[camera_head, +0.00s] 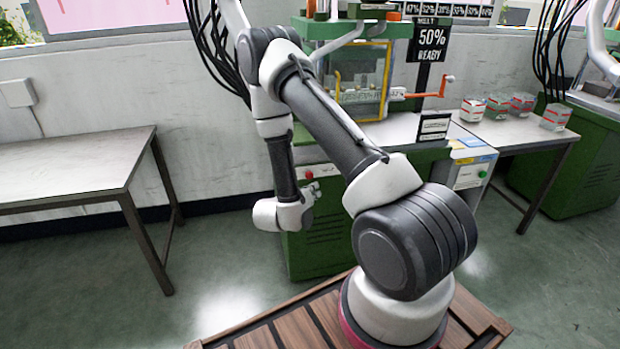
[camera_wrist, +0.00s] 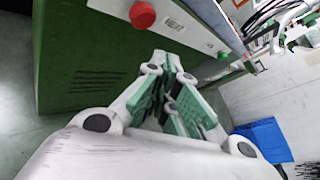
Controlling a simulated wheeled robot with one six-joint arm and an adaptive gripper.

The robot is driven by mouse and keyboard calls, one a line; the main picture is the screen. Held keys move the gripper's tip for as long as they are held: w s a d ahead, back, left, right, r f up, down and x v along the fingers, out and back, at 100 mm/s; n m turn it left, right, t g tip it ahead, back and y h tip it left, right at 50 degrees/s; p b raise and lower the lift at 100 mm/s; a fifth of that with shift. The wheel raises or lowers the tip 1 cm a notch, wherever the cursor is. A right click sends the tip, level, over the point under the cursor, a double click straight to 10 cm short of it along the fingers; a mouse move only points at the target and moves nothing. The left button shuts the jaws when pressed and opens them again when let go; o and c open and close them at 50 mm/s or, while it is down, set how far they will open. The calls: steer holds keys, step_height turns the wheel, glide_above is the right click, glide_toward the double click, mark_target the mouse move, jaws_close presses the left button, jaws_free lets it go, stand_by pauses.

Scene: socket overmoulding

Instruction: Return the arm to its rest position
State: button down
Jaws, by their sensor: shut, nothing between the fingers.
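My arm spans the middle of the head view, rising from the wooden-slatted base and bending down at the elbow so that the wrist hangs in front of the green machine cabinet (camera_head: 325,240). My gripper (camera_head: 314,190) shows small at the wrist, partly hidden by it. In the wrist view my gripper (camera_wrist: 168,68) has its green-padded fingers drawn together, with nothing seen held between them. The cabinet's green side (camera_wrist: 85,50) and a red button (camera_wrist: 143,14) are just beyond the fingers in that view.
An empty table (camera_head: 75,165) stands at the left. The moulding machine (camera_head: 360,75) with an orange handle is behind my arm. Several small clear boxes (camera_head: 472,109) sit on the right table (camera_head: 520,135). A blue bin (camera_wrist: 262,140) shows in the wrist view. The floor at left is clear.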

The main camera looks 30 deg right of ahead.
steer(key=shift+s, duration=0.25)
steer(key=shift+f, duration=0.1)
steer(key=s+d+m+g+h, duration=0.1)
steer(key=s+d+m+g, duration=0.3)
steer(key=s+g, duration=0.15)
steer(key=s+d+r+m+g+y, duration=0.1)
steer(key=s+d+r+m+g, duration=0.2)
steer(key=s+r+m+g, duration=0.6)
steer(key=s+a+r+m+t+y, duration=0.3)
steer(key=s+a+r+m+y, duration=0.1)
steer(key=r, duration=0.5)
steer(key=s+a+r+m+t+y, duration=0.4)
steer(key=r+m, duration=0.3)
steer(key=r, duration=0.2)
steer(key=s+a+r+m+t+y, duration=0.4)
steer(key=s+a+r+m, duration=0.1)
steer(key=r, duration=0.4)
steer(key=shift+s+m+y, duration=0.3)
steer(key=shift+s, duration=0.15)
steer(key=shift+a, duration=0.1)
